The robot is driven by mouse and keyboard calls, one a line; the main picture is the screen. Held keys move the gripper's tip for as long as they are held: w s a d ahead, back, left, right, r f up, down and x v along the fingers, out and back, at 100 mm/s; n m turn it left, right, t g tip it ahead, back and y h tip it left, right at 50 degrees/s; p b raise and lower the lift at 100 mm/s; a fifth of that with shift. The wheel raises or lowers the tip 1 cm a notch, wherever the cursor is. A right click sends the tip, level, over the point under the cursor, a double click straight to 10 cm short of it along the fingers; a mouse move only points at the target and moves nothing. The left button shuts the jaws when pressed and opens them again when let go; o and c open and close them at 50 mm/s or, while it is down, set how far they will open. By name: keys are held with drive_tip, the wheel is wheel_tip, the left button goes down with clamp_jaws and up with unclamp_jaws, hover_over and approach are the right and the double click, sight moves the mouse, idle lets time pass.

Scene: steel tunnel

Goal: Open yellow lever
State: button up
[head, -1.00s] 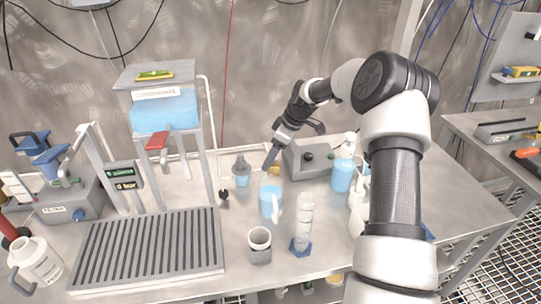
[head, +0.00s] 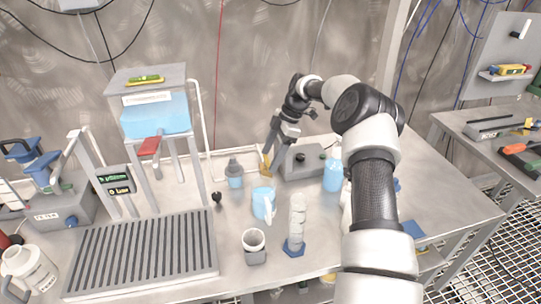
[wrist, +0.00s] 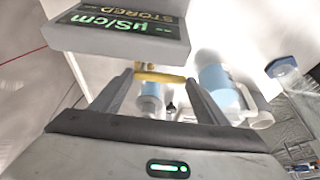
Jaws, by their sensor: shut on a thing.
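The yellow lever (head: 265,164) shows at the left end of a grey box (head: 300,165) with dark knobs, at the back of the steel bench. In the wrist view the lever (wrist: 158,76) is a short yellow bar lying across between my two fingertips. My gripper (head: 268,153) points down at it, and its fingers are shut on the lever; it also shows in the wrist view (wrist: 160,80). The fingers partly hide the lever in the head view. What the lever joins to is not clear.
A blue-filled beaker (head: 333,174) is right of the box. A slotted grey tray (head: 145,250) fills the front left.

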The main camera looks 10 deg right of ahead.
idle(0.4)
drive_tip(key=o, duration=1.2)
drive_tip(key=p+v, duration=0.2)
drive_tip(key=v, duration=1.5)
drive_tip(key=shift+r+p, duration=0.25)
drive_tip(key=shift+p, duration=0.1)
